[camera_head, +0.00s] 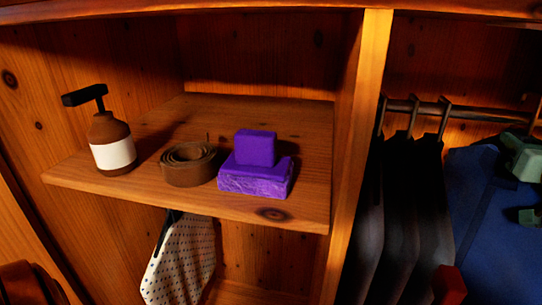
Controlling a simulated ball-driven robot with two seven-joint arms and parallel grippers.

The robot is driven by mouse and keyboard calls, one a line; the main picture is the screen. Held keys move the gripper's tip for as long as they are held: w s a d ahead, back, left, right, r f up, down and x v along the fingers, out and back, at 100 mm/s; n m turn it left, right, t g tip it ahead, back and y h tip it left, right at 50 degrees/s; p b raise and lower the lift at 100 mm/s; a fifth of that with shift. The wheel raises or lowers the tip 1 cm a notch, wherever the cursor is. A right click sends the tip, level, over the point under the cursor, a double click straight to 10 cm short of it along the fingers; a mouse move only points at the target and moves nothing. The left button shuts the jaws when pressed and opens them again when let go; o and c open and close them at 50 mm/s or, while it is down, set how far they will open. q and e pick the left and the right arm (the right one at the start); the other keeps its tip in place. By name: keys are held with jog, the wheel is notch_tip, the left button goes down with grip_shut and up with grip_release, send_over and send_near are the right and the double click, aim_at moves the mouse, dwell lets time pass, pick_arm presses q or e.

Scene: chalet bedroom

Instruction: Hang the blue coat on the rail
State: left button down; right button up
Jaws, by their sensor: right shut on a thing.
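The blue coat (485,220) is at the right edge, upright beside the dark garments, and the picture cuts off its right part. My right gripper (524,186) shows as green parts in front of the coat's upper area and is shut on it. The metal rail (470,114) runs across the right compartment. A dark hook (536,116) stands above the coat close to the rail's right end; I cannot tell whether it rests on the rail. My left gripper is not in view.
Several dark garments (402,205) hang from the rail left of the coat. A wooden divider (356,150) separates them from a shelf (130,188) holding a pump bottle (113,145), a coiled belt (188,170) and purple boxes (255,165). A dotted cloth (180,262) hangs below. A red object (449,284) is low.

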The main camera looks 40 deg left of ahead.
jog(key=shift+s+r, duration=0.1)
dwell(0.3)
jog(key=shift+v, duration=4)
